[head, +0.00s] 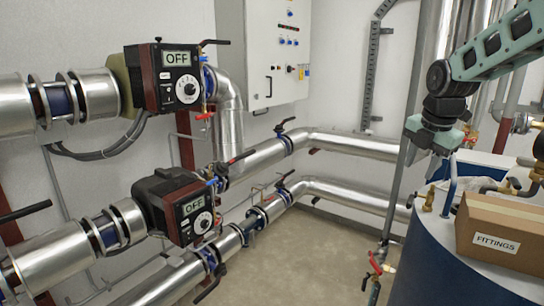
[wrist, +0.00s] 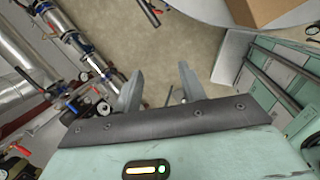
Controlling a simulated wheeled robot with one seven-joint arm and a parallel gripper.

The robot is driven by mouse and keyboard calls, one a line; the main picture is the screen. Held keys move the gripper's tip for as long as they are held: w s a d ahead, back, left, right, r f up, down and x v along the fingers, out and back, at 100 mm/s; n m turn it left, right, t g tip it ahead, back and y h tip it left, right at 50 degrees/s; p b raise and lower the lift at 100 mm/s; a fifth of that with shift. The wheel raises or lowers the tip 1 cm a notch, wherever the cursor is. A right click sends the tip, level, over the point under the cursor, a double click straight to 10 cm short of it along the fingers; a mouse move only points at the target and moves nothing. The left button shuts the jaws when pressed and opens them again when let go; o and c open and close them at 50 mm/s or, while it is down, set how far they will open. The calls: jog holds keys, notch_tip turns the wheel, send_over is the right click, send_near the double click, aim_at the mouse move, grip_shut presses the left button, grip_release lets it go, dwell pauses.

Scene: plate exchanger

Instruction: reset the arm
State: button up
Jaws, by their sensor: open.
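My arm reaches in from the upper right in the head view. My gripper (head: 424,150) hangs from it, left of the blue tank, pointing down and to the left. In the wrist view my gripper (wrist: 158,92) shows two grey fingers spread apart with nothing between them. The bare floor (wrist: 190,50) lies beyond the fingers. In the head view the gripper is clear of the pipes and the box, as far as I can tell.
A cardboard box labelled FITTINGS (head: 500,238) sits on the blue tank (head: 430,260) at right. Two pump units, the upper (head: 165,78) and lower (head: 178,205), both read OFF. Silver pipes (head: 350,146) run along the wall below a white cabinet (head: 262,50). The floor (head: 320,245) in the middle is free.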

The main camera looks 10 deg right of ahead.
jog(key=s+a+f+m+b, duration=0.2)
jog(key=s+a+f, duration=0.15)
jog(key=a, duration=0.45)
jog(key=s+a+f+m+g+y+b, duration=0.1)
jog(key=s+a+f+m+b, duration=0.2)
jog(key=a, duration=0.6)
jog(key=s+a+f+m, duration=0.1)
jog(key=s+a+f, duration=0.2)
jog(key=a+f, duration=0.35)
jog(key=s+a+f+m+g+b, duration=0.1)
jog(key=s+a+f+m, duration=0.3)
jog(key=s, duration=0.5)
jog(key=s+a+f+m+b, duration=0.3)
jog(key=s+a, duration=0.3)
jog(key=s, duration=0.3)
jog(key=shift+s+a+f+m+g+b, duration=0.3)
jog(key=shift+f+m+g+b, duration=0.1)
jog(key=shift+f+b, duration=0.25)
jog(key=shift+c, duration=0.5)
jog(key=shift+f, duration=0.2)
